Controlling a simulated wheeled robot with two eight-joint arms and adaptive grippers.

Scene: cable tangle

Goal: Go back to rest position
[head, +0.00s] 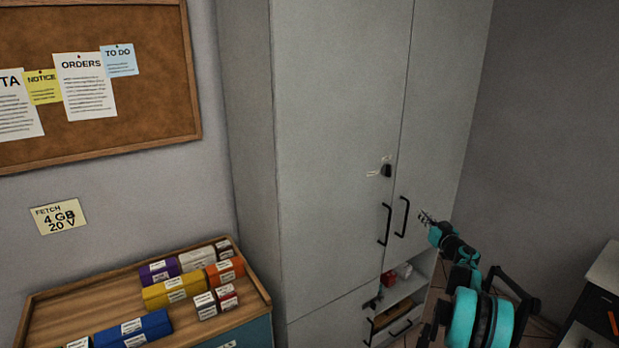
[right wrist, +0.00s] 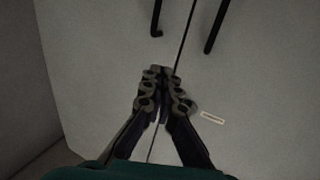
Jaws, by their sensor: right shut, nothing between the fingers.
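My right gripper (head: 427,218) is raised in front of the tall grey cabinet (head: 335,110), near its two black door handles. In the right wrist view its fingers (right wrist: 163,75) are together with nothing between them. The cabinet's two upper doors look shut, and the right wrist view shows the seam between them behind the fingers. I cannot tell how far the fingertips are from the door. My right arm comes in from the lower right of the head view. My left gripper is not in view.
A wooden-topped unit (head: 75,302) with several labelled boxes stands at lower left. Below the cabinet doors is an open shelf (head: 404,290) holding small items. A pale-topped unit (head: 605,268) stands at the right edge. A corkboard (head: 120,120) hangs on the left wall.

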